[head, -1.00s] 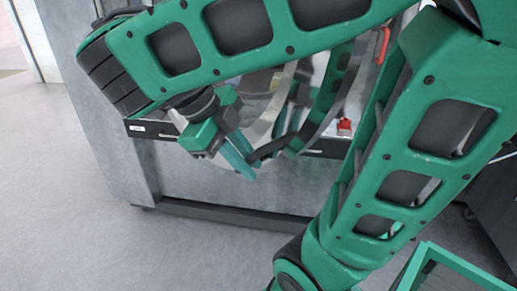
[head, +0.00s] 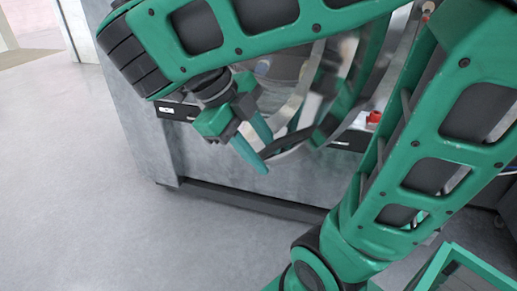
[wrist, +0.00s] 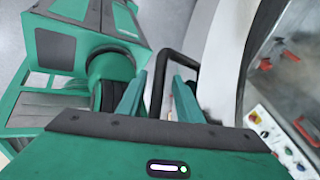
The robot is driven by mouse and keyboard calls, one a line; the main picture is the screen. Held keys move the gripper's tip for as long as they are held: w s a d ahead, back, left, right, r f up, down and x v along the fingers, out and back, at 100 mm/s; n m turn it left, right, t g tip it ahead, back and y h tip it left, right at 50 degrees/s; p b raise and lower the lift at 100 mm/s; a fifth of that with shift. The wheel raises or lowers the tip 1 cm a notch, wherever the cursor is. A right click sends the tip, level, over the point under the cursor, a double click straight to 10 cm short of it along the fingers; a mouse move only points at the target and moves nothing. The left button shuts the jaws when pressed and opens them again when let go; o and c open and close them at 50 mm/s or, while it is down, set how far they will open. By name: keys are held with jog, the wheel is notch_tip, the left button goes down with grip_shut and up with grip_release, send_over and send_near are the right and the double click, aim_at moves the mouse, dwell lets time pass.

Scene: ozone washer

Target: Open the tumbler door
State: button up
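The tumbler door (head: 345,95) is a round glass door with a shiny metal rim on the grey washer, partly hidden behind my arm. Its rim (wrist: 223,60) shows at the right of the wrist view. The rim seems to stand out from the washer front; how far I cannot tell. The black bar handle (wrist: 166,60) rises between my fingers and bends over toward the rim. My gripper (head: 266,156) is at the handle with its fingers apart, one on each side of the bar. It also shows in the wrist view (wrist: 160,92). I see no clear finger contact.
The washer's grey front (head: 240,175) stands over a dark base rail (head: 250,203). A red button (head: 374,117) sits right of the door. A control panel (wrist: 272,134) lies beyond the rim. Open grey floor (head: 80,200) spreads left and in front.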

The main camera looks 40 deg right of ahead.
jog(key=shift+r, duration=0.1)
jog(key=shift+v, duration=1.4)
jog(key=w+a, duration=0.5)
jog(key=a, duration=0.5)
jog(key=shift+w+a, duration=0.4)
dwell(0.4)
